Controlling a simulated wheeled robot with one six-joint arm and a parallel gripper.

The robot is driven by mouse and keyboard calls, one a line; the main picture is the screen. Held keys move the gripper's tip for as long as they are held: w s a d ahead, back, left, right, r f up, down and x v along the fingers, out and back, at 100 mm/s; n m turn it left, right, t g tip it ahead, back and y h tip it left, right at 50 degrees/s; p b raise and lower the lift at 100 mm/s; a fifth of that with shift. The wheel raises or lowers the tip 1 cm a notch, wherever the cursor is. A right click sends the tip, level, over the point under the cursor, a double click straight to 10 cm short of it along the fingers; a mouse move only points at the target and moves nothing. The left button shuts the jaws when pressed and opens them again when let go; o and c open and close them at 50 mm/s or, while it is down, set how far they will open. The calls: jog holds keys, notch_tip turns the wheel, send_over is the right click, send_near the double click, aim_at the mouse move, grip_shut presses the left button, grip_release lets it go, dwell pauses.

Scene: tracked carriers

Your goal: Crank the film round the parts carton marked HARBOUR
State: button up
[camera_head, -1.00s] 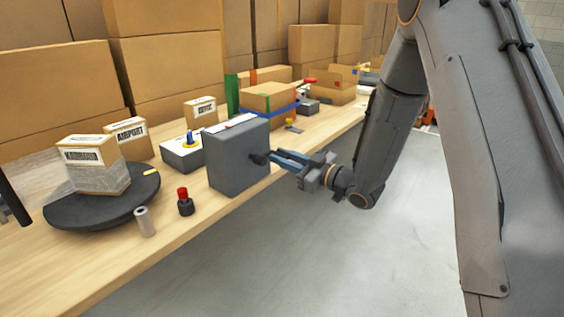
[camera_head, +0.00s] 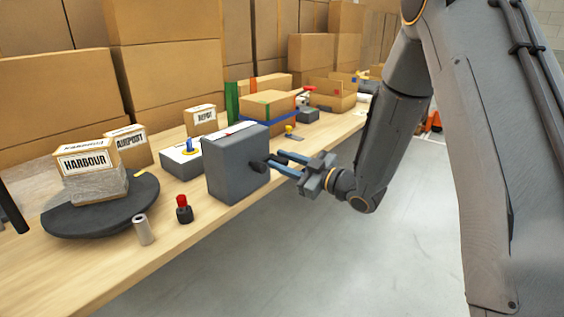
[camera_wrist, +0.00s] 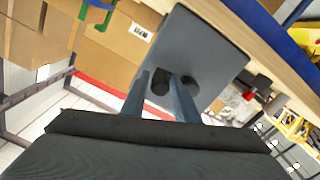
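The HARBOUR carton (camera_head: 86,160) stands on a dark round turntable (camera_head: 70,222), its label facing the camera. Clear film covers its lower part; the upper part looks bare. A grey crank box (camera_head: 236,150) stands at the table's front edge, with a dark crank part (camera_head: 258,167) on its right face. My gripper (camera_head: 276,160) is at that face with its blue-grey fingers apart. In the wrist view, my gripper (camera_wrist: 162,78) points at the crank box (camera_wrist: 190,45), and dark round crank parts (camera_wrist: 191,86) show between and beside the fingers. Contact is hard to tell.
A red-topped button (camera_head: 183,208) and a small grey cylinder (camera_head: 143,230) stand near the turntable. The AIRPORT carton (camera_head: 131,147), DEPOT carton (camera_head: 200,119) and a white-topped control box (camera_head: 182,160) stand behind. Open floor lies right of the table.

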jog(key=v, duration=0.7)
jog(key=shift+s+d+b, duration=0.3)
jog(key=shift+b, duration=0.1)
